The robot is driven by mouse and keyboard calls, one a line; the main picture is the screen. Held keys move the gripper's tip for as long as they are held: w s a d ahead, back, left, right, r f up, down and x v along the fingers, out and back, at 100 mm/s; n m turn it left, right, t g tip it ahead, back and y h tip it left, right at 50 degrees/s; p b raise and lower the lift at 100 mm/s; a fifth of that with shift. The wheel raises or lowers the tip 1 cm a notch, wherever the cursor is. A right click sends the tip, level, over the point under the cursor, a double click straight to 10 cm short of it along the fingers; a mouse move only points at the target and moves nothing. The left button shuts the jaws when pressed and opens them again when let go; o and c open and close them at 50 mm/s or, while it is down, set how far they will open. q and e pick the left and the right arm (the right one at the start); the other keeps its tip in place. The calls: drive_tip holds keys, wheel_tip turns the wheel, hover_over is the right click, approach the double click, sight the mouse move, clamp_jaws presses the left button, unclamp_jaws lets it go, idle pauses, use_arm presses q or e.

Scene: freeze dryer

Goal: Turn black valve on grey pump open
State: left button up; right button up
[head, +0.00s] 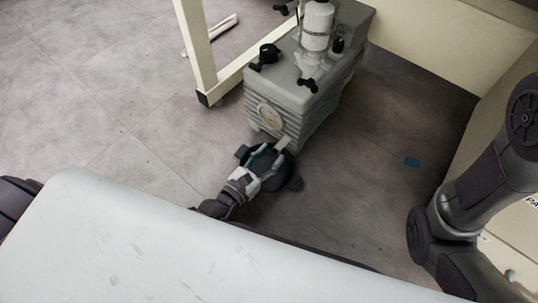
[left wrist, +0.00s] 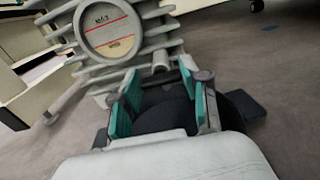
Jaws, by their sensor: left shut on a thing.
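The grey pump (head: 300,95) stands on the floor, with ribbed sides and a round label on its near end. It also shows in the left wrist view (left wrist: 75,75). The large black valve (head: 285,178), with several blunt lobes, sits low at the pump's near end. My left gripper (head: 267,158) is at the valve. In the left wrist view, its teal-padded fingers (left wrist: 160,97) are on either side of the black valve's middle (left wrist: 235,130) and shut on it. The fingers and wrist hide part of the valve. My right gripper is out of view.
Smaller black knobs (head: 268,55) and a white cylinder (head: 317,25) are on top of the pump. A cream frame leg (head: 196,45) stands left of the pump. Cream panels (head: 450,45) are behind it. Open floor (head: 90,100) lies to the left.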

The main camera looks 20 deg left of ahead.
use_arm(q)
drive_tip(key=shift+n, duration=0.4)
drive_tip(key=shift+c, duration=0.2)
drive_tip(key=n, duration=0.4)
drive_tip(key=shift+a, duration=0.1)
drive_tip(key=n, duration=0.4)
drive_tip(key=shift+w, duration=0.1)
drive_tip(key=n, duration=0.5)
drive_tip(key=shift+a, duration=0.1)
drive_tip(key=n, duration=0.4)
drive_tip(key=shift+f, duration=0.1)
drive_tip(key=o, duration=1.1)
drive_tip(key=shift+o, duration=0.2)
